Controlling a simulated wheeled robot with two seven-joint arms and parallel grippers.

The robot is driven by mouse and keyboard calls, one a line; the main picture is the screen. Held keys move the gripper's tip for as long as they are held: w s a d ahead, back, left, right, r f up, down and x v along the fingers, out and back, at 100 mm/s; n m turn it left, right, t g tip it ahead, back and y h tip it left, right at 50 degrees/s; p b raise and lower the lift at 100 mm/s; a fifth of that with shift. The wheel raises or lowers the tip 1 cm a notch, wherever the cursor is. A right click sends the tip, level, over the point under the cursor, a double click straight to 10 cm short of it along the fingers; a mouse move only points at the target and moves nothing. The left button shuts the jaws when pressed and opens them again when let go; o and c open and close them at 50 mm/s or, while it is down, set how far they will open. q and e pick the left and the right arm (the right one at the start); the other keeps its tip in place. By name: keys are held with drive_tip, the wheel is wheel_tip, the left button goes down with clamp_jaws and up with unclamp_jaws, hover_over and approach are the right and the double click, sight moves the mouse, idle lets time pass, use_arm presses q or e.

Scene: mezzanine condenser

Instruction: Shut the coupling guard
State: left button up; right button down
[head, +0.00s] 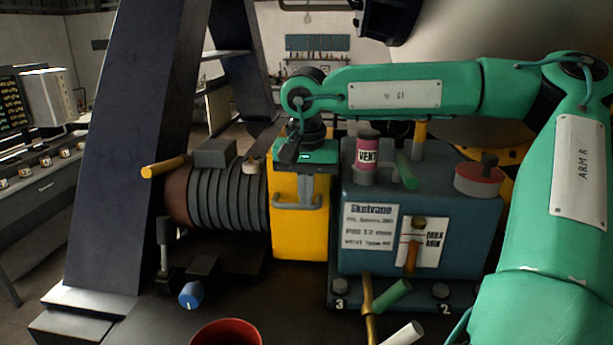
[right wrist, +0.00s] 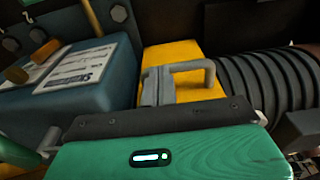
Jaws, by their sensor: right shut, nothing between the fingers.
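The coupling guard (head: 300,238) is a yellow cover between the ribbed motor and the blue pump box, with a grey bar handle (head: 297,203) on its front face. No coupling shows beneath it, and I cannot tell whether it is fully seated. My right gripper (head: 306,168) is at the guard's top edge, above the handle. In the right wrist view its fingers (right wrist: 158,87) are together and empty, beside one end of the handle (right wrist: 195,68); I cannot tell if they touch. The yellow guard (right wrist: 170,52) also shows there. My left gripper is not in view.
The ribbed motor (head: 225,197) is left of the guard. The blue pump box (head: 460,235) is right, with a pink VENT can (head: 367,150) and a red-rimmed cap (head: 479,180) on top. A dark slanted post (head: 135,140) rises at left. A red cup (head: 227,333) stands in front.

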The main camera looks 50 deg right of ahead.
drive_tip(key=shift+s+f, duration=0.15)
drive_tip(key=shift+f, duration=0.3)
wheel_tip(320, 180, up, 15)
drive_tip(key=s+a, duration=0.1)
drive_tip(key=a, duration=0.1)
drive_tip(key=shift+s+f+b, duration=0.2)
drive_tip(key=shift+b, duration=0.25)
drive_tip(key=shift+a, duration=0.1)
